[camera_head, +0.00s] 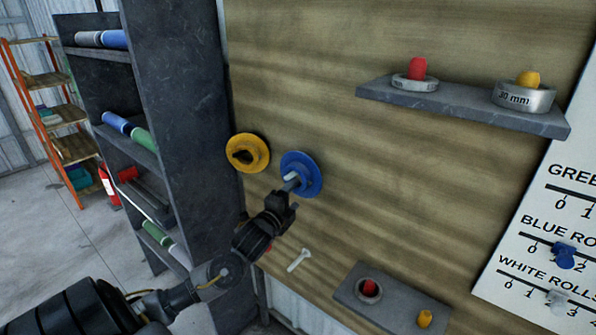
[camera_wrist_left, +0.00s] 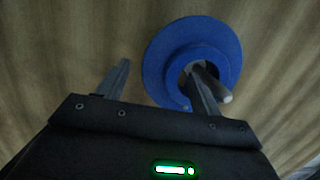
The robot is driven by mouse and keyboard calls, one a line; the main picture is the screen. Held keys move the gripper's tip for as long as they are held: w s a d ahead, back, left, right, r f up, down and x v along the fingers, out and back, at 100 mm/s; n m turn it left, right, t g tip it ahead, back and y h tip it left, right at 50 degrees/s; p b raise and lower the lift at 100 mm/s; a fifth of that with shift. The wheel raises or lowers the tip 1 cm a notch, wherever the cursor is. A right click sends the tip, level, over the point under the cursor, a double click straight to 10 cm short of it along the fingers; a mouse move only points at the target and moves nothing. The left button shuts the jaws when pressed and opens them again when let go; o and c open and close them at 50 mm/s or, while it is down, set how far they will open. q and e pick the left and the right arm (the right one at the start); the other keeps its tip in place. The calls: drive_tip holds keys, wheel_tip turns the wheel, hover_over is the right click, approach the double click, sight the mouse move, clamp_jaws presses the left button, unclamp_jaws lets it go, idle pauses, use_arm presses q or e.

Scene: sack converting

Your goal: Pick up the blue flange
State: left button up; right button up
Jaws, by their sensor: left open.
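The blue flange (camera_head: 313,178) is a round disc with a raised hub, hanging on the wooden board. In the left wrist view the blue flange (camera_wrist_left: 165,58) has a pale peg (camera_wrist_left: 226,97) sticking out of its centre opening. My left gripper (camera_head: 290,186) is open in front of the flange's lower left part. In the left wrist view my left gripper (camera_wrist_left: 162,68) has one finger left of the flange and the other overlapping its hub and opening. I cannot tell whether that finger touches it. My right gripper is not in view.
A yellow flange (camera_head: 262,152) hangs just left of the blue one. A dark shelf rack (camera_head: 185,80) with rolls stands at left. An upper shelf (camera_head: 455,108) and a lower shelf (camera_head: 395,309) on the board hold rings and plugs. A white wrench-like piece (camera_head: 298,260) is below.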

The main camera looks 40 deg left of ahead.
use_arm(q)
drive_tip(key=shift+x, duration=1.05)
drive_tip(key=shift+s, duration=0.1)
clamp_jaws()
drive_tip(key=shift+r, duration=0.1)
